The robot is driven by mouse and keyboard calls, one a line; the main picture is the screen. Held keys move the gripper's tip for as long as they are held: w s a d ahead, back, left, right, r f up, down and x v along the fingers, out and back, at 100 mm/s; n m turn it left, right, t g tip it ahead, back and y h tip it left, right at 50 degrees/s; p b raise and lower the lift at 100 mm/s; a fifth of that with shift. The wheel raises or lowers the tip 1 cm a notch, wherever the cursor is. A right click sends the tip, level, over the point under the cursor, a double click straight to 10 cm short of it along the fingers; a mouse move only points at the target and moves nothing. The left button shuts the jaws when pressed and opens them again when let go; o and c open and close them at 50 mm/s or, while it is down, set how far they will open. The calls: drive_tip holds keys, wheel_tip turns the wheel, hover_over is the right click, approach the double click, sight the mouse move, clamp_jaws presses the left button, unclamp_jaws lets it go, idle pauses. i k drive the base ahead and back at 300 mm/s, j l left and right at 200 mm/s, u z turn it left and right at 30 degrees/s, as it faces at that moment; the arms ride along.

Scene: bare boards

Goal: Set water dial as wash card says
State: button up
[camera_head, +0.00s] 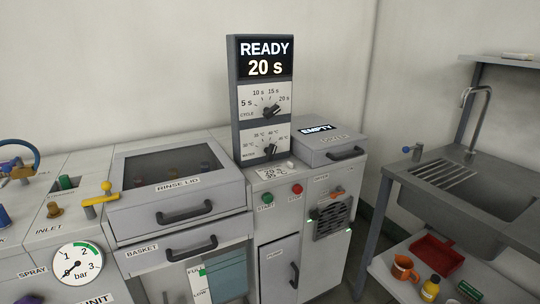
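The water dial (270,150) is the lower black knob on the upright grey control panel (235,110). Temperature marks in °C ring it, but they are small, and I cannot tell surely which one its pointer meets. The cycle dial (271,111) is above it, with marks from 5 s to 20 s. The display (265,58) at the top reads READY and 20 s. A small white card (271,173) with dark print lies on the counter below the panel. Its print is too small to read surely. My gripper is not in view.
Below the card are a green start button (267,199) and a red stop button (297,189). The rinse lid (175,208) is shut at the left. A box marked EMPTY (330,143) stands right of the panel. A sink (480,190) is at the far right.

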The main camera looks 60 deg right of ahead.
sight(270, 151)
drive_tip(key=i+l+z, duration=0.1)
drive_tip(key=z, duration=0.7)
drive_tip(key=i+z, duration=0.15)
drive_tip(key=z, duration=0.25)
drive_tip(key=i+z, duration=0.1)
drive_tip(key=z, duration=0.3)
